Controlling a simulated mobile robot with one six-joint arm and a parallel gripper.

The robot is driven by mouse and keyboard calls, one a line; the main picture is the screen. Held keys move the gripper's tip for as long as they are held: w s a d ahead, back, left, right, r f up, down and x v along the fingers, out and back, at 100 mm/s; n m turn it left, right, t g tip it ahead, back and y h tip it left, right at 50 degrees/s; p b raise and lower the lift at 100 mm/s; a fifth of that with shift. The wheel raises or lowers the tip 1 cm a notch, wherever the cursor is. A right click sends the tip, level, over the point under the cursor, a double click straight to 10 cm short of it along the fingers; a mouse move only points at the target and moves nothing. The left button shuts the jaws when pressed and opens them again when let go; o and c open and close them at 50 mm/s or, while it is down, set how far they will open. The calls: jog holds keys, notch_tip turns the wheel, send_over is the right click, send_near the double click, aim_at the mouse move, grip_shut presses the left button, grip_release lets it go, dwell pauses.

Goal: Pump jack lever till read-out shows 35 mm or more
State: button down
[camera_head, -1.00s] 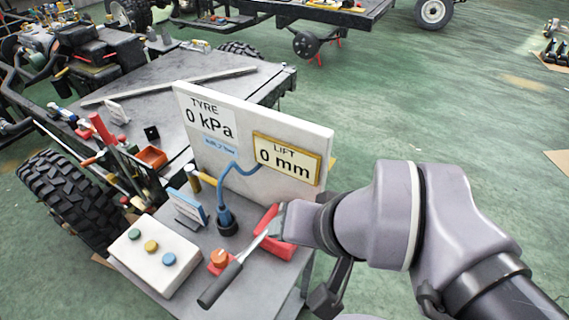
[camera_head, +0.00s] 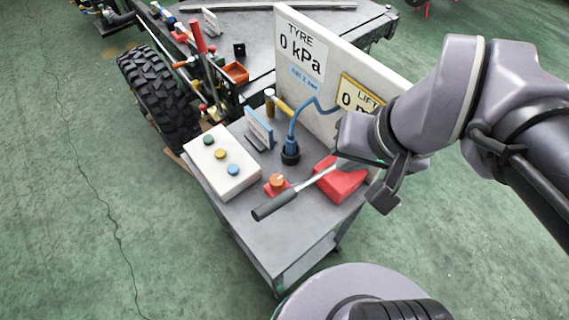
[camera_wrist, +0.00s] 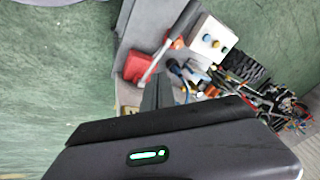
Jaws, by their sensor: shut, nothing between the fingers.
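The jack lever (camera_head: 292,202) is a steel rod with a dark grip. It slants from a red jack body (camera_head: 342,183) on the cart top, its grip toward the front left. In the wrist view the lever (camera_wrist: 157,58) crosses beside the red body (camera_wrist: 136,67). The LIFT read-out (camera_head: 355,92) is partly hidden by my arm; only "0" and part of a unit show. My gripper (camera_head: 345,160) is above and behind the red body, near the lever's upper end. Its shut fingers also show in the wrist view (camera_wrist: 160,92). Contact with the lever cannot be told.
A white box (camera_head: 222,170) with coloured buttons, an orange knob (camera_head: 277,182) and a blue cable plug (camera_head: 290,152) share the cart top (camera_head: 275,235). A panel reading TYRE 0 kPa (camera_head: 302,50) stands behind. A wheel (camera_head: 155,95) is at left; green floor lies open at front left.

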aim_at(275, 199)
jog(key=w+a+f+n+g+h+p, duration=0.1)
jog(key=w+a+n+g+p, duration=0.2)
jog(key=a+n+p, duration=0.1)
jog(key=w+a+f+n+g+h+p, duration=0.1)
jog(key=w+a+n+g+p, duration=0.2)
jog(key=a+n, duration=0.3)
jog(key=shift+a+g+p, duration=0.4)
jog(key=shift+a+g, duration=0.2)
jog(key=shift+a, duration=0.45)
jog(key=shift+s, duration=0.1)
jog(key=b+x, duration=0.5)
jog(key=x, duration=0.9)
